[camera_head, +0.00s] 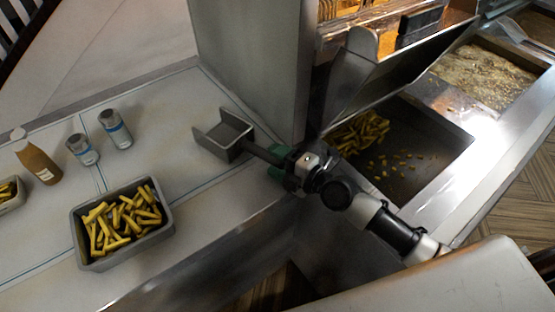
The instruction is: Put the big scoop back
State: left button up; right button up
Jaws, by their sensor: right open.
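The big scoop (223,139) is a grey, open-fronted metal scoop resting on the light counter, close to the steel column. Its dark handle (262,153) points right, toward my right gripper (283,162). My right gripper is open at the end of the handle, with green parts around the handle's end. The wrist partly hides that end, so I cannot tell whether the fingers touch it. My left gripper is not in view.
A grey container of fries (75,222) stands on the counter (200,215), with two shakers (116,130) (82,150) and a sauce bottle (36,158) behind. A steel column (250,60) rises beside the scoop. A fry bin (430,150) lies right, below a slanted metal panel (385,75).

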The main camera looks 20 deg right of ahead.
jog(key=shift+s+d+f, duration=0.1)
jog(key=shift+s+d, duration=0.05)
jog(key=b+v, duration=0.3)
jog(key=v, duration=0.7)
jog(key=shift+s, duration=0.15)
jog(key=shift+s+d, duration=0.1)
jog(key=shift+d, duration=0.05)
